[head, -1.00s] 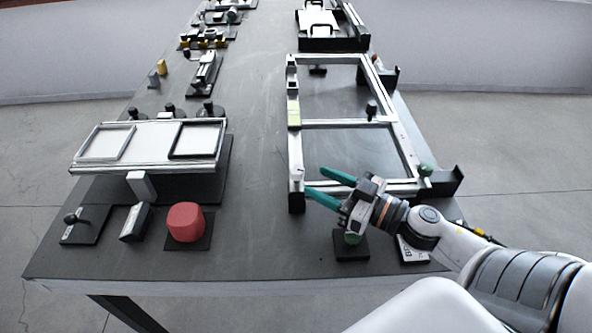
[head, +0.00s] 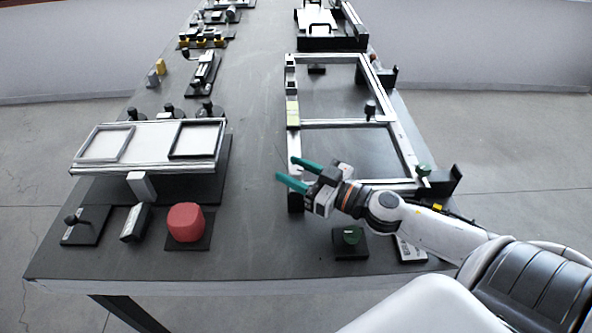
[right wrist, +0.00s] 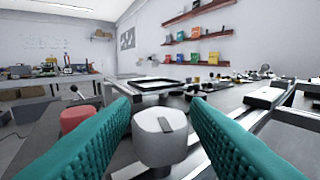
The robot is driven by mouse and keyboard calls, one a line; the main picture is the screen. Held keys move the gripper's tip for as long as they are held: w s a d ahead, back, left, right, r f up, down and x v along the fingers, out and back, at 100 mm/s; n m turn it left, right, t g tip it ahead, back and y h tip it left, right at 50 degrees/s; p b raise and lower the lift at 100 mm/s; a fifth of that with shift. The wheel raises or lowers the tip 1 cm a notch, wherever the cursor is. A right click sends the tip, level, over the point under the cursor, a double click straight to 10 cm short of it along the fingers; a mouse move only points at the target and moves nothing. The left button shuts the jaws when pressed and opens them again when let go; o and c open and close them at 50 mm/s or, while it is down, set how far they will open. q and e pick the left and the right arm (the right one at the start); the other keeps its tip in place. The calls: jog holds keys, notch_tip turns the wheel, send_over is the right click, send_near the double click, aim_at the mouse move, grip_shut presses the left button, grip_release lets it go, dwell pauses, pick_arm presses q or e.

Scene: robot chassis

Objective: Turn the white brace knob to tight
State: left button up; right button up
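The white brace knob (right wrist: 160,135) has a grey mark on its top. In the right wrist view it sits between the two green fingers of my right gripper (right wrist: 160,122). The gripper is open, with some gap visible beside the knob; I cannot tell whether either finger touches it. In the head view the right gripper (head: 286,169) is over the near left corner of the aluminium frame (head: 340,122) and mostly hides the knob. My left gripper is not in view.
A red block (head: 186,222) and a rail fixture with two small frames (head: 150,170) are at the left. The middle of the table (head: 245,120) is clear.

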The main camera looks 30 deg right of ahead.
jog(key=c, duration=0.7)
jog(key=m+h+p, duration=0.1)
jog(key=m+t+h+p, duration=0.1)
jog(key=h+p, duration=0.1)
jog(key=shift+r, duration=0.25)
jog(key=m+h, duration=0.1)
jog(key=h, duration=0.1)
jog(key=shift+f+m+t+h+p, duration=0.1)
jog(key=shift+m+t+h+p, duration=0.2)
jog(key=shift+m+p, duration=0.1)
jog(key=shift+f+m+h, duration=0.1)
jog(key=shift+m+h, duration=0.4)
jog(key=shift+h, duration=0.2)
jog(key=shift+f+m+h+b, duration=0.15)
jog(key=shift+m+h+b, duration=0.2)
jog(key=shift+m+h, duration=0.55)
jog(key=m+h+b, duration=0.1)
jog(key=h, duration=0.1)
jog(key=shift+h, duration=0.3)
jog(key=shift+m+g+h+b, duration=0.8)
jog(key=shift+m+h+b, duration=0.25)
jog(key=shift+h, duration=0.65)
